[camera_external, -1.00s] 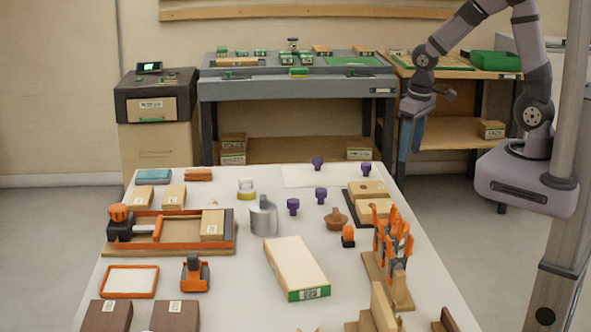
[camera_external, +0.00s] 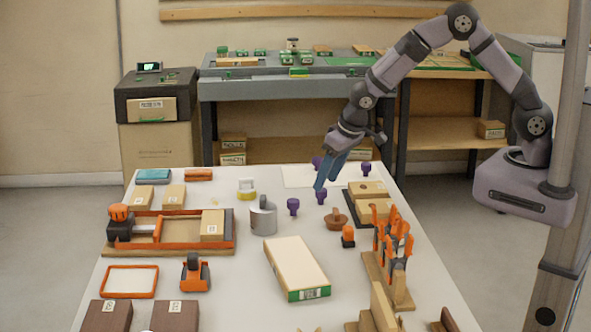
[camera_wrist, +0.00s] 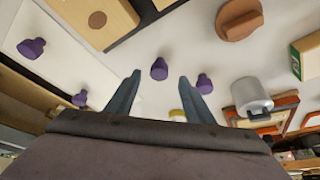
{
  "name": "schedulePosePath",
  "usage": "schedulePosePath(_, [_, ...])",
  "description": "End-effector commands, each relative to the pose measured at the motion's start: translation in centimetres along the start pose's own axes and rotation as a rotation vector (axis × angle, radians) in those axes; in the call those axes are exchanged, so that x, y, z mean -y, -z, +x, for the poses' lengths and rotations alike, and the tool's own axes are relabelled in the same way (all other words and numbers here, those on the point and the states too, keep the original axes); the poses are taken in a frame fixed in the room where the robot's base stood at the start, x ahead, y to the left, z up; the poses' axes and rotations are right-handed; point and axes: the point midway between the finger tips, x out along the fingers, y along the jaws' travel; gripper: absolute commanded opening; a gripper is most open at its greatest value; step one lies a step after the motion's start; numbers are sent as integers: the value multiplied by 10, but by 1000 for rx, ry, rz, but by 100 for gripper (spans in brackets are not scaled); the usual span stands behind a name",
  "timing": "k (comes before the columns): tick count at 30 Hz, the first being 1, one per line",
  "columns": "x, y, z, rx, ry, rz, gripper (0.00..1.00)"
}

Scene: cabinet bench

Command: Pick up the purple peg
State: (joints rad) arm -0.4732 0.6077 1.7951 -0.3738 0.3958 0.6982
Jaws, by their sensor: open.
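Several purple pegs stand on the white table. In the external view one peg (camera_external: 293,206) is beside the metal cup, another peg (camera_external: 321,196) is just by my fingertips, and a third peg (camera_external: 366,168) is at the back right. One more peg (camera_external: 317,162) is at the back, partly behind my gripper. My gripper (camera_external: 325,184) is open and empty, its blue fingers pointing down over the table. In the wrist view, one peg (camera_wrist: 159,69) shows between the two fingertips (camera_wrist: 157,80), apparently beyond them. Another peg (camera_wrist: 204,83) is beside the right fingertip. Two pegs (camera_wrist: 32,48) (camera_wrist: 80,98) lie to the left.
A metal cup (camera_external: 263,220) stands left of the pegs. A brown knobbed piece (camera_external: 337,219) and a black tray with wooden blocks (camera_external: 352,205) are to the right. A white box with green edge (camera_external: 296,266) lies in front. A white sheet (camera_external: 293,178) lies at the back.

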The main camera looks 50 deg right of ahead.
Motion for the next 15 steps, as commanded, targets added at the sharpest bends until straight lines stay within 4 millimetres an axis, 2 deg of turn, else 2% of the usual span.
schedulePosePath(8, [-1, 0, 7, 2, -1, 0, 48])
schedulePosePath(15, [-2, -1, 30, 4, -2, -1, 48])
